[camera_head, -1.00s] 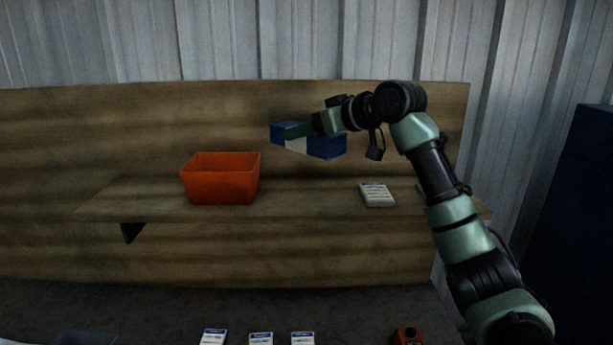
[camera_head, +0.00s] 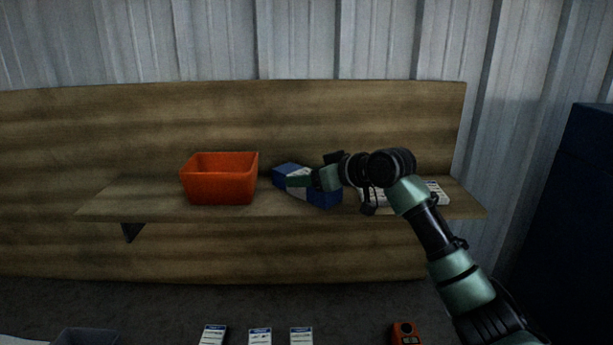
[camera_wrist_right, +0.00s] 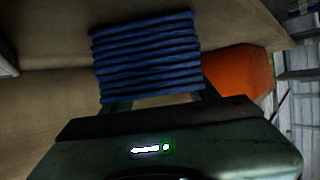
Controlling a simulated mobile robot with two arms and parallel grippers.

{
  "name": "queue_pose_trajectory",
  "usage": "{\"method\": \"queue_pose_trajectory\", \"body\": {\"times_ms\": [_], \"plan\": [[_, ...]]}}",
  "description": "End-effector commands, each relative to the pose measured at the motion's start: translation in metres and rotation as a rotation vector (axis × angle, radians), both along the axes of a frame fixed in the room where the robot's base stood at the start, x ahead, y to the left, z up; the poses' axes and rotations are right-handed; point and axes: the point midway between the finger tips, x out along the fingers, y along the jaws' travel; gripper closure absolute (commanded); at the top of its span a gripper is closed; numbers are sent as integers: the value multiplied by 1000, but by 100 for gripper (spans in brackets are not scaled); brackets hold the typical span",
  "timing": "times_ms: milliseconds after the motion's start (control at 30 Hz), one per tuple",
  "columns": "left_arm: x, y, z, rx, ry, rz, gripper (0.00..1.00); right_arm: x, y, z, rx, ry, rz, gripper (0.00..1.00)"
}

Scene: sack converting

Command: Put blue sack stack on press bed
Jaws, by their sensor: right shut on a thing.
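In the right wrist view the stack (camera_wrist_right: 148,58) shows as ridged blue layers between the fingers (camera_wrist_right: 158,92). I cannot make out a press bed in these views. My left gripper is not in view.
An orange bin (camera_head: 219,184) stands left of the stack. A pale stack (camera_head: 375,197) lies to the right, partly behind my arm. Several small items, including an orange device (camera_head: 405,334), sit at the bottom edge. The shelf's left end is clear.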

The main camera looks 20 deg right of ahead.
Motion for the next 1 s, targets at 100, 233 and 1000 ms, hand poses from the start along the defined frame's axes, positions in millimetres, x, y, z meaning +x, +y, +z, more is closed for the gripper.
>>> {"method": "queue_pose_trajectory", "body": {"times_ms": [100, 233, 1000], "plan": [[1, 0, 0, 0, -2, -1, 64, 0, 0, -3, 0, 0, 0, 38], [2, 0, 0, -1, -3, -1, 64, 0, 0, -2, 0, 1, 0, 19], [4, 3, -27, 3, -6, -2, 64, -70, -37, 30, -3, -3, -3, 19]]}}
